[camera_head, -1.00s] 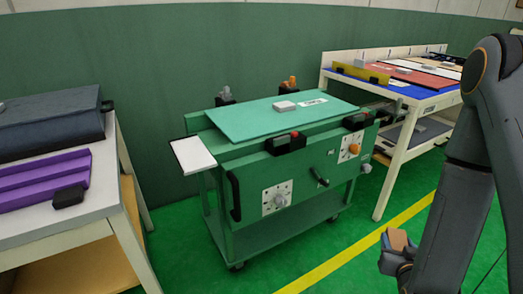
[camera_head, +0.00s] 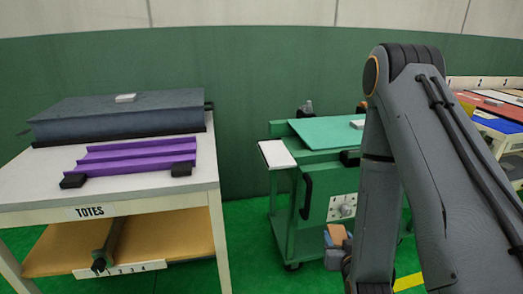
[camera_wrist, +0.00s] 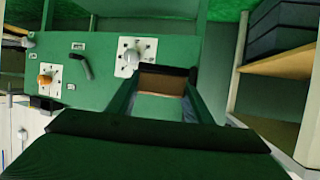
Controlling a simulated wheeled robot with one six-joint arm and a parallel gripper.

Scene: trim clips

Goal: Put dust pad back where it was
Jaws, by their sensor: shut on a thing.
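My gripper (camera_head: 338,248) hangs low in front of the green cart. It is shut on a small brown block, probably the dust pad (camera_head: 337,234). In the wrist view the brown block (camera_wrist: 162,81) shows between the dark fingers, with the cart behind it. The green cart (camera_head: 322,190) has a teal top (camera_head: 325,131) with a small grey block (camera_head: 357,124) on it. A white side shelf (camera_head: 277,154) sticks out at its left. My arm hides the cart's right part. I cannot tell where the pad was before.
The TOTES table (camera_head: 30,190) at left bears a dark grey case (camera_head: 120,116) with a small pale block on top and a purple ridged tray (camera_head: 140,154). A lower wooden shelf (camera_head: 180,240) shows. Green floor lies between table and cart. Another bench (camera_head: 500,125) stands right.

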